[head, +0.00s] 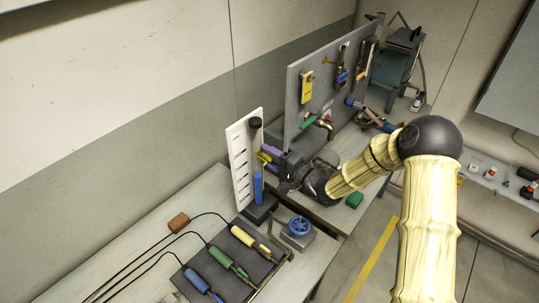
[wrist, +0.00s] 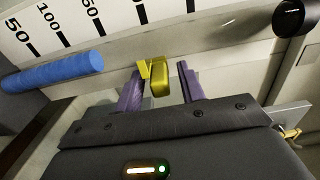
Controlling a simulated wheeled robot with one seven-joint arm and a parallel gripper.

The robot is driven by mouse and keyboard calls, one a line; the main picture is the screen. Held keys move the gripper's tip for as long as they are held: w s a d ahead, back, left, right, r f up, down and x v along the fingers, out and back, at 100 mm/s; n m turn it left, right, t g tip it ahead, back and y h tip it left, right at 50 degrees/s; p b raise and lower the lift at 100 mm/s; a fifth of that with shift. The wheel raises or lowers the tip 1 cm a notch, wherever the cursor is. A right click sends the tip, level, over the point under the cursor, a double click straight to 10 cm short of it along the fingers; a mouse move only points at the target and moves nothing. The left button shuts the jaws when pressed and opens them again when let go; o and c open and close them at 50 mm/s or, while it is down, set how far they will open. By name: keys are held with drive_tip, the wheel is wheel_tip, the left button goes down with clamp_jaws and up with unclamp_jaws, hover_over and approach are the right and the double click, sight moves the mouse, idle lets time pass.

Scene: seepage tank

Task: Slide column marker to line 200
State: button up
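The yellow column marker (wrist: 158,78) sits between the two purple fingers of my gripper (wrist: 161,88) in the wrist view. The fingers are open, with a visible gap between the marker and the right finger. The left finger is close to the marker; contact is unclear. In the head view, my gripper (head: 270,156) is at the column beside the white scale board (head: 240,165). The blue column (wrist: 52,72) ends left of the marker in the wrist view. Scale numbers 50 and 100 are readable; the 200 label is not visible, and the marker's exact reading is unclear.
A black cap (head: 256,123) tops the column. A grey tool panel (head: 320,85) stands behind my gripper.

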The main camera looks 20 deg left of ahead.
clamp_jaws()
drive_tip(key=shift+r, duration=0.4)
unclamp_jaws()
drive_tip(key=shift+d, duration=0.15)
drive_tip(key=b+v, duration=0.3)
drive_tip(key=v, duration=1.4)
drive_tip(key=shift+b, duration=0.3)
